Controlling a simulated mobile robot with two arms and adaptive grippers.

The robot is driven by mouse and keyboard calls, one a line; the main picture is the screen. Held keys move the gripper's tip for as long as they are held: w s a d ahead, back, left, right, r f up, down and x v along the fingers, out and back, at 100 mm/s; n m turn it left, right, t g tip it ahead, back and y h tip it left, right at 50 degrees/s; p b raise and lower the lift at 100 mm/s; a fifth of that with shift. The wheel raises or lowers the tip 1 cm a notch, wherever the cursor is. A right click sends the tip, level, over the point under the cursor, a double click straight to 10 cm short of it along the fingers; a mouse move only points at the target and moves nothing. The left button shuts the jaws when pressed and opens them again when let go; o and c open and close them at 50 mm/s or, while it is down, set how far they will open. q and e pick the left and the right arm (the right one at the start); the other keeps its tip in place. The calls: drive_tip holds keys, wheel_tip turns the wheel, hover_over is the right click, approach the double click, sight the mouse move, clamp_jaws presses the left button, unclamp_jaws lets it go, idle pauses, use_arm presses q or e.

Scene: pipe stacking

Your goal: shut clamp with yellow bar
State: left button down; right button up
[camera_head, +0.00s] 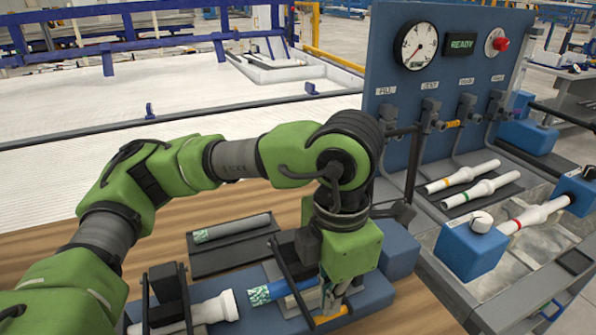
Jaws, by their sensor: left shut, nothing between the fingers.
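The yellow bar (330,317) shows low at the right end of the blue fixture (372,295), just below my left gripper. My left gripper (338,297) points down beside the bar and is shut with nothing in it. Contact between its fingertips and the bar cannot be made out. The clamp body around the bar is mostly hidden behind the gripper and the green wrist, so I cannot tell whether the clamp is open or shut. A blue pipe (290,288) with a patterned green-white end lies along the fixture, its right end at the gripper. My right gripper is not in view.
A white flared pipe (213,308) lies in the fixture's left part, by a black clamp (166,290). A grey pipe (236,228) lies on a dark tray (215,262) behind. A blue gauge panel (462,75) stands right, with banded white pipes (468,176) before it.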

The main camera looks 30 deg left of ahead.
use_arm(q)
drive_tip(key=shift+r+p, duration=0.4)
drive_tip(key=shift+p, duration=0.1)
wheel_tip(320, 180, up, 5)
drive_tip(key=p, duration=0.2)
drive_tip(key=shift+p, duration=0.35)
drive_tip(key=shift+r, duration=0.55)
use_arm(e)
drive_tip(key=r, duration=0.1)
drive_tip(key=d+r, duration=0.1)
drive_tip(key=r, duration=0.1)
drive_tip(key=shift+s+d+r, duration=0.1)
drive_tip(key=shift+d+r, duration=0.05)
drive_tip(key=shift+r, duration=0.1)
